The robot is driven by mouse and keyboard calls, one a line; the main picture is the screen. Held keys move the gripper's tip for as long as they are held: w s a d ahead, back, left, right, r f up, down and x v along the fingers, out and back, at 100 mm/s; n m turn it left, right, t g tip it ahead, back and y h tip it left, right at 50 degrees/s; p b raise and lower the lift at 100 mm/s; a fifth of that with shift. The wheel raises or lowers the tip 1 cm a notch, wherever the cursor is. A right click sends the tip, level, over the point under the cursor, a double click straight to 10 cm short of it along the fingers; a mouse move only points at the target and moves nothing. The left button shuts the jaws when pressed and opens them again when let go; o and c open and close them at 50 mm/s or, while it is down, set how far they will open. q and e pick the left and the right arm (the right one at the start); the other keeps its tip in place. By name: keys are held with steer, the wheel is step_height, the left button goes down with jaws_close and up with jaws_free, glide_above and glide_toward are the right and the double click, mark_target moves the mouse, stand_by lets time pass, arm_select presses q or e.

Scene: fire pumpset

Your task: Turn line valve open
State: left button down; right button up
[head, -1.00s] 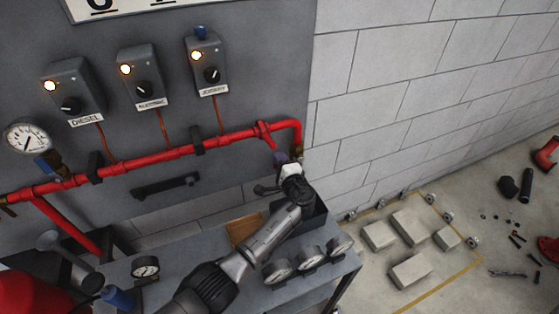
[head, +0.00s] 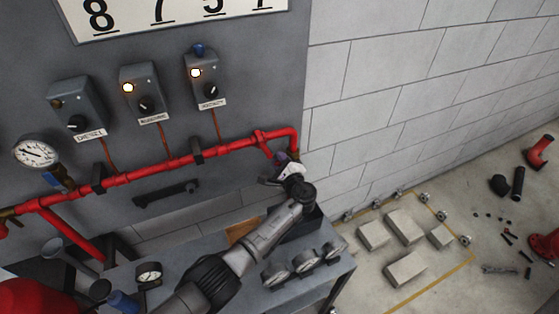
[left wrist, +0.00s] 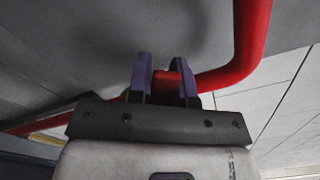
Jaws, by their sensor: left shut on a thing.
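The red pipe (head: 160,159) runs across the grey panel and bends down at its right end. A short red handle (head: 265,145) stands off the pipe near that bend; I take it for the line valve's handle. My left gripper (head: 281,158) is at its lower end, with purple fingers. In the left wrist view the fingers (left wrist: 165,85) stand either side of a red piece (left wrist: 167,84) and are shut on it, close to the bent pipe (left wrist: 245,50). The handle's far end is hidden by the gripper. My right gripper is not in view.
Control boxes hang above the pipe, among them the one labelled DIESEL (head: 77,106). A gauge (head: 37,152) and a blue-handled fitting (head: 57,176) are at left. Below is a grey bench (head: 335,270) with several gauges. Grey blocks (head: 404,225) lie on the floor at right.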

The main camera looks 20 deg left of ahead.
arm_select(q)
steer(key=c, duration=1)
jaws_free()
steer(key=shift+d, duration=0.1)
steer(key=p+v, duration=0.1)
steer(key=v, duration=1.2)
steer(key=shift+s+d, duration=0.2)
steer(key=shift+s, duration=0.2)
